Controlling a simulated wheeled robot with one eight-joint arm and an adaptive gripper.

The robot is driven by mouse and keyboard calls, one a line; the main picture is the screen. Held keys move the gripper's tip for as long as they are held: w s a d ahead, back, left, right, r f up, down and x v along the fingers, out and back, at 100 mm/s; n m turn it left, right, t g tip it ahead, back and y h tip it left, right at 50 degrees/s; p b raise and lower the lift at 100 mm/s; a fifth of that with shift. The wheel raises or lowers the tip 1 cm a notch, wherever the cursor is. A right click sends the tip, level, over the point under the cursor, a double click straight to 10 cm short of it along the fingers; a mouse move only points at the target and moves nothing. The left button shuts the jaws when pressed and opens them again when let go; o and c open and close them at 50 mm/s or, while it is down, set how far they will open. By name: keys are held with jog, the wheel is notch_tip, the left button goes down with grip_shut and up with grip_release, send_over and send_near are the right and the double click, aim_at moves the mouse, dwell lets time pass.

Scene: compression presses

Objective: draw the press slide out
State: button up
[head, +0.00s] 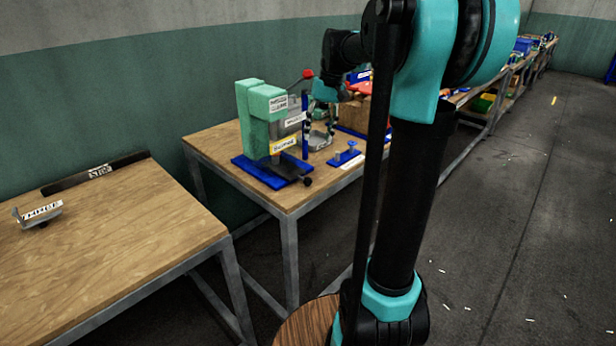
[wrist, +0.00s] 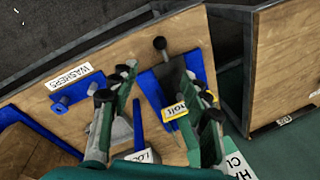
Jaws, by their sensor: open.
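The press (head: 265,115) is a green block-shaped machine on a blue base near the front of the middle table. Its dark slide (head: 291,166) lies low in the base, with a black knob (head: 307,181) at its front end. In the wrist view, the knob (wrist: 160,43) is beyond the fingertips and the slide (wrist: 171,75) runs back from it, past a yellow label. My gripper (head: 321,117) is beside the press, above the table. In the wrist view, my gripper (wrist: 160,82) has its fingers wide apart, with nothing held between them. The slide's rear part is hidden.
A blue pegged plate (head: 345,157) stands right of the press; the wrist view shows a WASHERS label beside it. A grey bracket (head: 38,213) and a black STOP strip (head: 98,174) are on the left table (head: 100,255). A gap separates the tables.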

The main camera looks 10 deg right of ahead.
jog(key=a+f, duration=0.1)
jog(key=f, duration=0.4)
jog(key=a+f, duration=0.1)
jog(key=f, duration=0.4)
jog(key=a+f, duration=0.1)
jog(key=f, duration=0.4)
jog(key=shift+s+f, duration=0.1)
jog(key=shift+f, duration=0.3)
grip_shut()
